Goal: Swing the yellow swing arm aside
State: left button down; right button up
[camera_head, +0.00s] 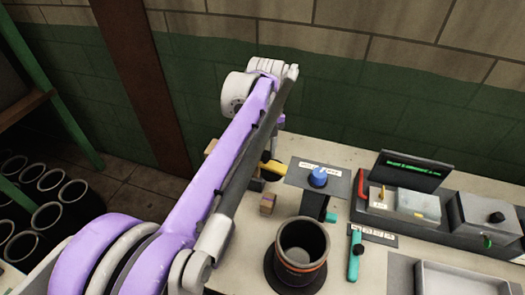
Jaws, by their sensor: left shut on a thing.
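The yellow swing arm (277,169) shows only as a short curved piece at the table's back left, just right of my purple left forearm. The rest of it is hidden behind my arm. My left gripper (268,152) reaches down behind the forearm at the yellow piece. It is shut on the yellow swing arm, though its fingertips are mostly hidden. My right gripper is not in view.
A dark cup with an orange band (302,245) stands in front. A blue knob (318,177) sits on a grey plate to the right. Black sleeves (74,192) stand at the left.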

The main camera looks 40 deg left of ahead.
pick_arm(q)
jog(key=shift+w, duration=0.2)
dwell(0.4)
jog(key=c, duration=0.5)
grip_release()
jog(key=shift+c, duration=0.2)
jog(key=shift+r, duration=0.1)
notch_tip(320, 180, up, 11)
jog(key=shift+f+p, duration=0.2)
jog(key=shift+p, duration=0.1)
